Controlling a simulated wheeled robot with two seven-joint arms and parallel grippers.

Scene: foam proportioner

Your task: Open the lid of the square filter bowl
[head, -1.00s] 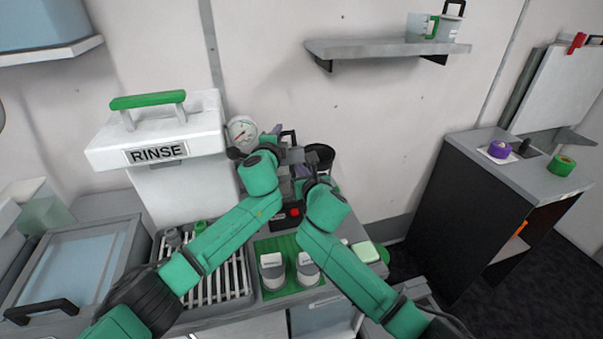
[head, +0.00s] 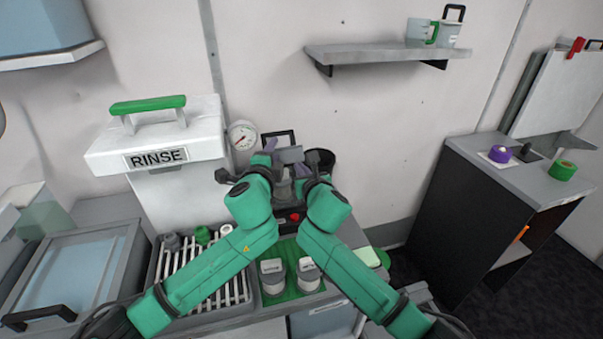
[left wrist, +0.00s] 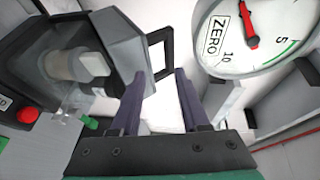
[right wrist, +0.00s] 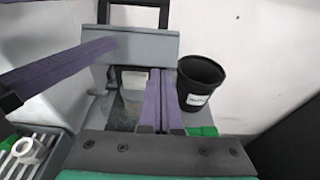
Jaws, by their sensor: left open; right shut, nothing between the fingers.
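The square filter bowl (head: 283,188) stands at the back of the counter, partly hidden by my arms. Its clear walls and a pale inner cylinder show in the left wrist view (left wrist: 55,65). The grey lid (right wrist: 140,46) with its black loop handle (right wrist: 135,8) is at the bowl's top; I cannot tell how far it is raised. My left gripper (left wrist: 160,85) is open beside the lid, the handle beyond its purple fingers. One left finger overlaps the lid's left edge in the right wrist view. My right gripper (right wrist: 160,75) is shut and empty in front of the bowl, below the lid.
A round gauge (head: 242,135) is close by on the left, next to the white RINSE box (head: 165,150). A black cup (right wrist: 200,82) stands right of the bowl. Two white-capped jars (head: 272,272) sit on a green mat in front. A red button (left wrist: 28,115) is on the base.

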